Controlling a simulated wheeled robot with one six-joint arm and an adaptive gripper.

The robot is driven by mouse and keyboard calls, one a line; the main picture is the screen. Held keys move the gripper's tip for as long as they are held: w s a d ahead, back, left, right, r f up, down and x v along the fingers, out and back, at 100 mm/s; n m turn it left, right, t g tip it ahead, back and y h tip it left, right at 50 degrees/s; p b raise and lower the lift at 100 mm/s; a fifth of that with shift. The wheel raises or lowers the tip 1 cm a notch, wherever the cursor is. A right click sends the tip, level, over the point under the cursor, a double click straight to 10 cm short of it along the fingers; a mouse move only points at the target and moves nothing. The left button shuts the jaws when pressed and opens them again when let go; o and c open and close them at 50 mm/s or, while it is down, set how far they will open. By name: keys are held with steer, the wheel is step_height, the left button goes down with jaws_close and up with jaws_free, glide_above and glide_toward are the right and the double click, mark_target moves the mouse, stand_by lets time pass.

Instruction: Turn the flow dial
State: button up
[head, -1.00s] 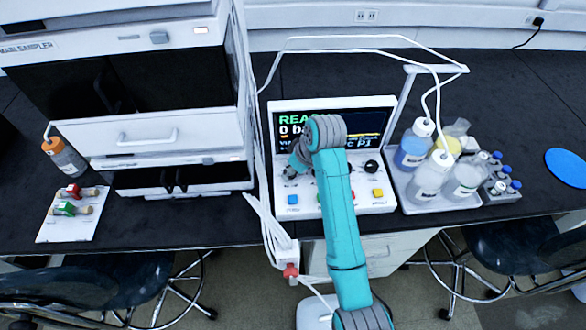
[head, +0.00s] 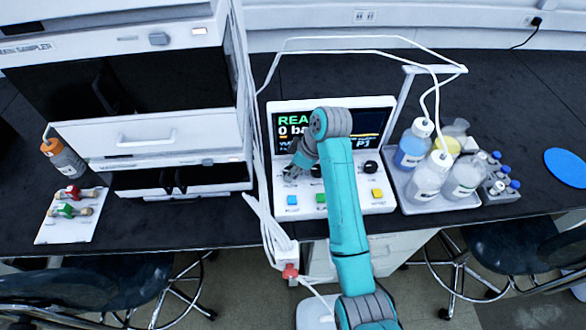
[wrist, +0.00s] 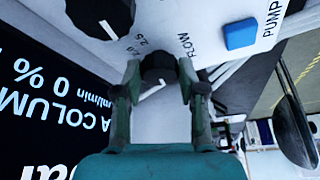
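The flow dial (wrist: 158,68) is a small black knob on the white panel, beside the printed word FLOW. In the wrist view my gripper (wrist: 160,75) has one finger on each side of it. The fingertips are very close to the dial's sides; I cannot tell whether they touch it. In the head view my gripper (head: 293,172) is at the left part of the white pump unit (head: 377,203), and it hides the flow dial there. The unit's screen (head: 292,125) is partly covered by my arm.
Another black knob (wrist: 100,15) sits close to the fingers. A blue button (wrist: 241,33), marked PUMP, lies to the right. In the head view a tray of bottles (head: 462,203) stands right of the unit, a tall sampler stack (head: 150,140) left. White tubing (head: 266,215) runs along the unit's left side.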

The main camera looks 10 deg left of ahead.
steer(key=o, duration=0.4)
stand_by(0.3)
